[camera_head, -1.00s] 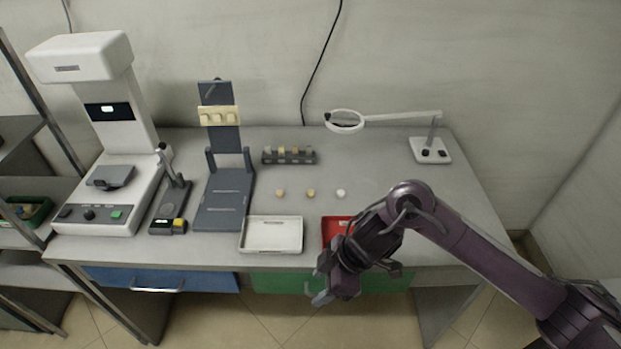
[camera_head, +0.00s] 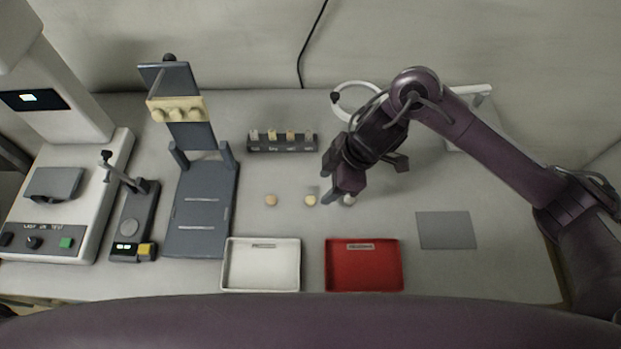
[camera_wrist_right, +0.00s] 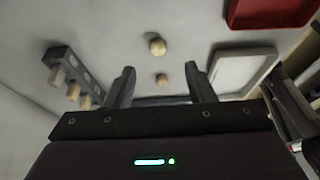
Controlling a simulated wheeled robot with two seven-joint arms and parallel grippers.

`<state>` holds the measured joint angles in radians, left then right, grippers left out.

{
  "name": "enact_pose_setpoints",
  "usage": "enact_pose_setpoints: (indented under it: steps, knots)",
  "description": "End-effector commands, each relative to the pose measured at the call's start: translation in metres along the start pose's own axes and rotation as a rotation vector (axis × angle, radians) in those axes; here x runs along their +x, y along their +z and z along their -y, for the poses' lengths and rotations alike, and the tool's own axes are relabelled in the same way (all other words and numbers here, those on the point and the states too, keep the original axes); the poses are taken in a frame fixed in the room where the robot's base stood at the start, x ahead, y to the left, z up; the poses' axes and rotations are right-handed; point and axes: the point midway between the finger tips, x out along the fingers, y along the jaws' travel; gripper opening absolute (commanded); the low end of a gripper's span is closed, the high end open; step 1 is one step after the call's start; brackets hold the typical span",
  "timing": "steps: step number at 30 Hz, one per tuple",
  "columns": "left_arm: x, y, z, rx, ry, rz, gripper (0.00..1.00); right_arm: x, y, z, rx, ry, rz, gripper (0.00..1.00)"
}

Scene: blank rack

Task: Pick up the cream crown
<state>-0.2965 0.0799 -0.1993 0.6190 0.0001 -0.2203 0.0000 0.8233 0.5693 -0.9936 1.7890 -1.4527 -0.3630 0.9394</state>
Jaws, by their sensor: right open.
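The cream crown (camera_head: 310,201) is the middle one of three small crowns lying in a row on the grey bench. It also shows in the right wrist view (camera_wrist_right: 157,46), beyond the fingertips. A tan crown (camera_head: 271,200) lies to its left, and it appears between the fingers in the right wrist view (camera_wrist_right: 162,79). A whitish crown (camera_head: 349,200) on the right is partly hidden by my right gripper (camera_head: 334,184). That gripper is open and empty, above the bench just right of the cream crown. My left gripper is out of view.
A dark rack (camera_head: 283,146) with several pegs stands behind the crowns. A white tray (camera_head: 231,284) and a red tray (camera_head: 396,270) lie in front. A dark stand (camera_head: 201,215) is to the left. A grey mat (camera_head: 448,230) lies at the right; a ring lamp (camera_head: 340,98) is behind.

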Motion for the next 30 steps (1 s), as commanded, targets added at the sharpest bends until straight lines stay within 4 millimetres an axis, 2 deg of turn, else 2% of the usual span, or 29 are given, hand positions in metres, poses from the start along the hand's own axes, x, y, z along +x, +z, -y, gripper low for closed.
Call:
enact_pose_setpoints:
  steps: [1,4,16,20,25,26,30]
  knots:
    - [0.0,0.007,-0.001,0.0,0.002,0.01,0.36,0.005,0.0,0.001,0.0,-0.004,0.0,0.49]
    - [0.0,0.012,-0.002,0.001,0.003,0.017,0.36,0.017,0.0,0.001,0.002,-0.004,0.0,0.49]
    - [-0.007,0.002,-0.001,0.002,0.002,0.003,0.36,0.069,0.0,-0.006,0.002,-0.002,0.0,0.49]
    - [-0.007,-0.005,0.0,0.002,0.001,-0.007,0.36,0.075,0.001,-0.007,0.0,-0.001,0.001,0.49]
    - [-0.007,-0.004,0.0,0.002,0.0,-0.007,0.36,0.075,0.001,-0.007,0.0,0.0,0.001,0.49]
    - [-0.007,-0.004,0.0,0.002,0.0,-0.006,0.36,0.075,0.001,-0.007,0.0,0.0,0.001,0.48]
    - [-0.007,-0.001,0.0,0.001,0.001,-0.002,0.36,0.075,0.001,-0.007,0.0,0.0,0.001,0.29]
